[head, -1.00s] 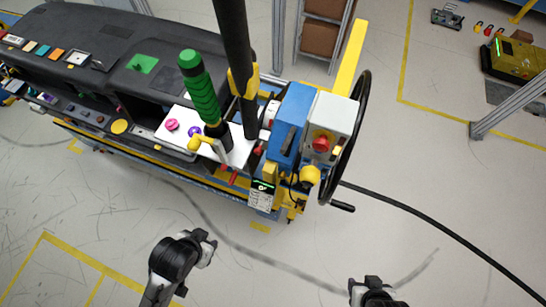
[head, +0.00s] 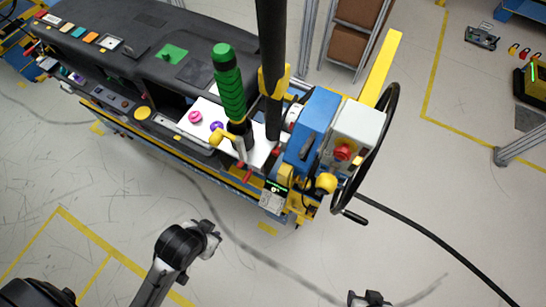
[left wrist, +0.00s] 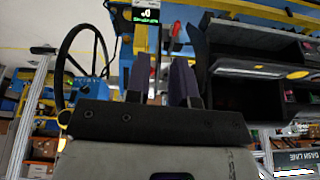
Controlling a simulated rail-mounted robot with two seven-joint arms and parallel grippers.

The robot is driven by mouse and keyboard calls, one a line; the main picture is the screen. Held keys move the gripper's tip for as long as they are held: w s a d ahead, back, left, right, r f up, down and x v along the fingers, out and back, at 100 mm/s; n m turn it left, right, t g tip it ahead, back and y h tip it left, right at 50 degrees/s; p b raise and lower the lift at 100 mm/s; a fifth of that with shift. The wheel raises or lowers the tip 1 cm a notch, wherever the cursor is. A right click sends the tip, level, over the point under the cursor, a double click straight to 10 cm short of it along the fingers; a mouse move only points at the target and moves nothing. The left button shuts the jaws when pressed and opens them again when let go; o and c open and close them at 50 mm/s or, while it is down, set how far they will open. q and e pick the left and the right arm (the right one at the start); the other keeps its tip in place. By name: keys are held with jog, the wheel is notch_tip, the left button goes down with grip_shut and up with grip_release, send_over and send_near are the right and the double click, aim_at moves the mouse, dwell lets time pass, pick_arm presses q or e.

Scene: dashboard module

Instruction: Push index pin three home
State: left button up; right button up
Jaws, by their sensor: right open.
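No readable label marks index pin three, so I cannot tell which part it is. Candidates are a yellow handle (head: 222,137) by the white plate (head: 203,110), small red pins (head: 248,175) below it, and a yellow knob (head: 327,183) under the grey box. My right gripper (head: 369,299) is at the bottom edge of the head view, cut off, open and well short of the console. In the left wrist view my left gripper (left wrist: 162,80) has its two dark fingers apart with nothing between them. The lit display (left wrist: 146,12) and the console lie beyond it.
A black handwheel (head: 377,135) is at the console's right end. A green grip (head: 229,85) and a thick black post (head: 271,60) rise over the plate. A black cable (head: 430,235) crosses the floor. The floor before the console is otherwise open.

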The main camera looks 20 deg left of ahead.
pick_arm(q)
jog(key=shift+t, duration=0.6)
jog(key=b+x, duration=1)
jog(key=shift+w+a, duration=0.15)
grip_shut()
jog(key=w+a+f+m+t+y+b, duration=0.1)
jog(key=w+a+f+t+y+b, duration=0.1)
jog(key=w+f+b, duration=0.45)
jog(key=w+a+f+t+y+b, duration=0.1)
jog(key=w+f+b, duration=0.3)
jog(key=f+b, duration=0.5)
jog(key=w+d+r+m+t+h, duration=0.2)
jog(key=m+t, duration=0.3)
jog(key=m, duration=0.3)
jog(key=w+d+r+m+t+h+p, duration=0.1)
jog(key=w+d+r+m+t+h, duration=0.1)
jog(key=w+m+t, duration=0.3)
jog(key=d+m, duration=0.1)
jog(key=m, duration=0.2)
jog(key=shift+r+h, duration=0.2)
jog(key=shift+h, duration=0.1)
